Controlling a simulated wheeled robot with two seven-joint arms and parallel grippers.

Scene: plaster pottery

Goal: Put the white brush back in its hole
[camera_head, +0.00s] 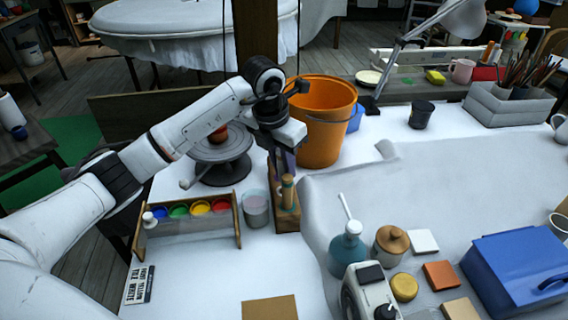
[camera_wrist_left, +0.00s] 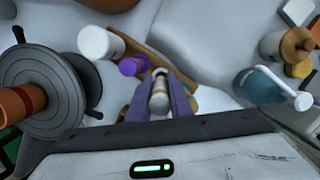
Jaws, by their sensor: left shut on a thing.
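My left gripper (camera_head: 284,168) reaches down over a narrow wooden block (camera_head: 285,221). In the left wrist view its two fingers (camera_wrist_left: 160,98) are shut on a pale whitish cylinder, the white brush (camera_wrist_left: 159,97). The brush is above or at the block (camera_wrist_left: 183,97); I cannot tell whether its lower end is inside a hole. In the head view the fingers and block area hide most of it. A tan-topped tool (camera_head: 287,190) shows at the block. A purple piece (camera_wrist_left: 132,66) is beside the fingers in the wrist view. My right gripper is not in view.
A cup (camera_head: 256,209) stands just left of the block, and a paint rack (camera_head: 188,226) further left. A turntable (camera_head: 222,162) and an orange bucket (camera_head: 322,125) stand behind. A teal bottle (camera_head: 347,250) is at front right.

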